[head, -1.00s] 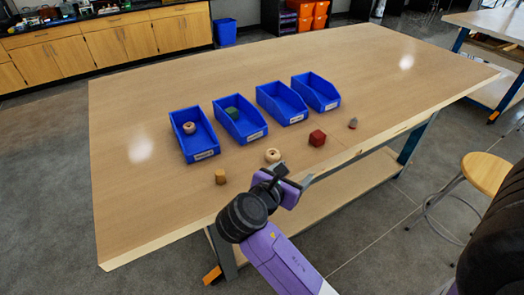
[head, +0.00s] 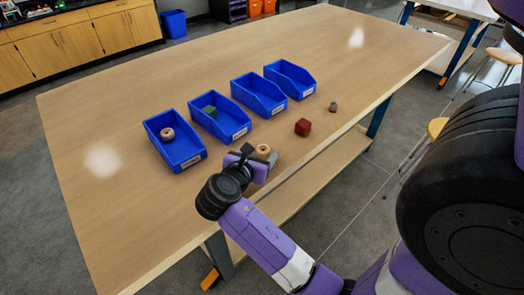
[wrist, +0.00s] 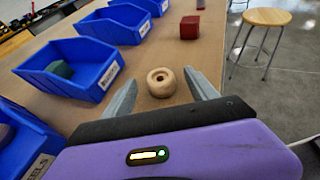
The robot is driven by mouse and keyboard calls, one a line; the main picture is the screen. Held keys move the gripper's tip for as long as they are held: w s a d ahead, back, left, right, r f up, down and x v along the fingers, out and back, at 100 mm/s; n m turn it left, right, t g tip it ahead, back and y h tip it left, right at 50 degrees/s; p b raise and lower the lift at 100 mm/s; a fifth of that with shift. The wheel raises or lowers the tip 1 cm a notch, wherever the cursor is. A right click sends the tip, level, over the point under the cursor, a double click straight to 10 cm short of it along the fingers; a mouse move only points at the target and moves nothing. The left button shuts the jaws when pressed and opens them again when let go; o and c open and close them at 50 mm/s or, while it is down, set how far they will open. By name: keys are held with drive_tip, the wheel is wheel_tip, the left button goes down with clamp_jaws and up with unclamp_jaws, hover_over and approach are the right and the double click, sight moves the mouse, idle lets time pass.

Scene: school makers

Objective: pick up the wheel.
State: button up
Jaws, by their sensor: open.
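A light wooden wheel (wrist: 161,82) with a centre hole lies on the table between my open fingertips in the wrist view, a little ahead of them and apart from both. In the head view the same wheel (head: 262,151) shows just beyond my gripper (head: 248,165), partly hidden by it. My gripper (wrist: 161,98) is open and empty, low over the table near its front edge. Another wooden wheel (head: 167,134) lies in the leftmost blue bin (head: 188,158).
Several blue bins stand in a row behind the wheel; the second bin (head: 236,131) holds a green block (head: 209,111). A red block (head: 302,127) and a small grey-red piece (head: 333,106) sit to the right. The table (head: 110,210) is clear at left.

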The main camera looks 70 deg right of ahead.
drive_tip(key=shift+x, duration=1.3)
drive_tip(key=c, duration=1.4)
